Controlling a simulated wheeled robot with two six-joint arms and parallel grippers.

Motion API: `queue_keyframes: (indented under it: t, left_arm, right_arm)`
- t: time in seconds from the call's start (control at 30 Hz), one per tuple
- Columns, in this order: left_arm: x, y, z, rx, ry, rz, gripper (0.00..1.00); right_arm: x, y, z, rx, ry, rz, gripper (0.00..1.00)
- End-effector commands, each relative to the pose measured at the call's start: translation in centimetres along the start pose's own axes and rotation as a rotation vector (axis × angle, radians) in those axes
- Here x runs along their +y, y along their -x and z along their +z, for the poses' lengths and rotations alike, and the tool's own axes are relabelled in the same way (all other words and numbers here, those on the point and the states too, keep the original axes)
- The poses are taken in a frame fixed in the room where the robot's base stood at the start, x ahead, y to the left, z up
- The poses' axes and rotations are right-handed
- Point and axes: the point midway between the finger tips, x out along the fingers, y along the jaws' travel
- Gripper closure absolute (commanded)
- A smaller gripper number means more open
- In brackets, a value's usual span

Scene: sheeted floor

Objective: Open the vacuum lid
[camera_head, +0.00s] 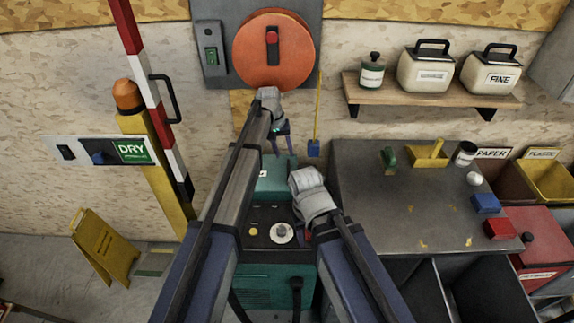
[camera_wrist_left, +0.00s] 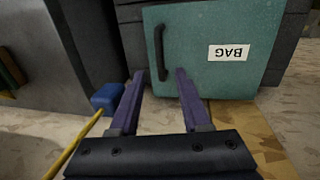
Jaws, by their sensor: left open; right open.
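The vacuum's teal lid (camera_wrist_left: 215,65) carries a black bar handle (camera_wrist_left: 160,52) and a white BAG label, upside down in the left wrist view. In the head view the teal lid (camera_head: 272,187) lies below my left gripper, partly covered by my arms. The lid looks shut. My left gripper (camera_head: 285,154) is open and empty. Its fingers (camera_wrist_left: 161,85) point at the lid, one on each side of the handle's lower end in the picture; contact cannot be told. My right wrist (camera_head: 313,197) is above the vacuum's dial panel (camera_head: 258,236); its fingers are hidden.
A grey workbench (camera_head: 400,225) with small items stands right of the vacuum. A blue block on a yellow cord (camera_head: 314,148) hangs beside my left gripper. A striped pole (camera_head: 150,90) and yellow post stand left. An orange disc (camera_head: 255,60) is on the wall above.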

Motion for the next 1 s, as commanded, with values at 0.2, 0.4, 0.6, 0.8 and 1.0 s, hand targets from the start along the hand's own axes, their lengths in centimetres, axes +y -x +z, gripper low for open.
queue_keyframes:
  t: [0.2,0.4,0.6,0.8,1.0]
  left_arm:
    - [-0.1,-3.3,0.0,0.0,-0.001,0.0,0.53]
    - [-0.1,-5.7,0.0,0.0,0.0,0.0,0.53]
    - [0.0,-6.3,0.0,0.0,0.0,0.0,0.53]
    - [0.0,-6.2,0.0,0.0,0.0,0.0,0.53]
    - [0.0,-6.2,0.0,0.0,0.0,0.0,0.72]
  right_arm:
    - [-0.3,-3.3,-0.2,0.0,0.0,0.0,0.5]
    - [-0.5,-5.5,-0.3,0.0,0.0,0.0,0.5]
    - [-0.6,-6.2,-0.4,0.0,0.0,0.0,0.5]
    - [-0.6,-6.1,-0.4,0.0,0.0,0.0,0.5]
    - [-0.6,-6.1,-0.4,0.0,0.0,0.0,0.5]
